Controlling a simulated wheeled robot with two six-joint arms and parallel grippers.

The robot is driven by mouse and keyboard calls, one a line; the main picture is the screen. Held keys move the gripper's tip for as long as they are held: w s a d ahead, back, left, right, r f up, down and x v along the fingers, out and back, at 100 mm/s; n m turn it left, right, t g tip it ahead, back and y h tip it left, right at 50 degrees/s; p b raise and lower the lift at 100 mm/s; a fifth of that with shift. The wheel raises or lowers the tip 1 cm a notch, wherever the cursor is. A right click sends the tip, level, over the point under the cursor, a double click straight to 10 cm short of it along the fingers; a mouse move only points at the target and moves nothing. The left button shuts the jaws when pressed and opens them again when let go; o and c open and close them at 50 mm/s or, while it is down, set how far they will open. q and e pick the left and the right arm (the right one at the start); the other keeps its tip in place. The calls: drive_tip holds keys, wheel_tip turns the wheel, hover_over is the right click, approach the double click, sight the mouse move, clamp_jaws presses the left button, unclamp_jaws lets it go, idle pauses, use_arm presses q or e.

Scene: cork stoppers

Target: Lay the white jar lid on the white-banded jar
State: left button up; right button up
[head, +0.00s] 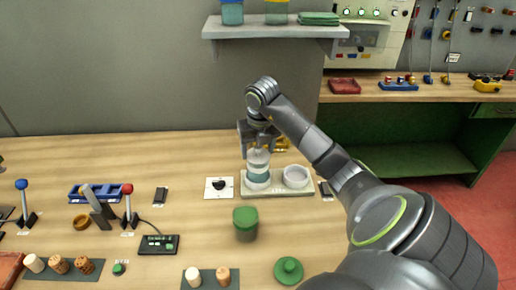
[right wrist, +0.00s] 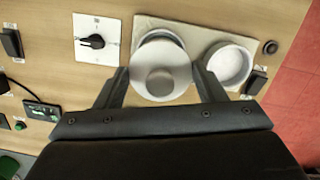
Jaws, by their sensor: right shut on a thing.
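The white-banded jar (head: 258,180) stands upright on a pale board (head: 278,190), left of a round white dish (head: 295,176). My right gripper (head: 258,145) points down over this jar. It is shut on the white jar lid (head: 258,156), which is at the jar's mouth. In the right wrist view the round lid (right wrist: 160,72) with its knob lies between the two fingers (right wrist: 163,85), and part of a pale round shape shows behind it. I cannot tell whether the lid touches the jar's rim. My left gripper is not in view.
A green-lidded jar (head: 245,226) and a loose green lid (head: 288,270) stand in front. A black dial on a white plate (head: 219,188) lies left of the board. Corks (head: 59,265), levers (head: 127,200) and a control box (head: 158,245) are at left. A shelf (head: 275,30) hangs above.

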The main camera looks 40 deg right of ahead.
drive_tip(key=shift+f, duration=0.15)
drive_tip(key=o, duration=1)
drive_tip(key=shift+o, duration=0.2)
drive_tip(key=shift+r+p, duration=3.4)
drive_tip(key=shift+r, duration=0.15)
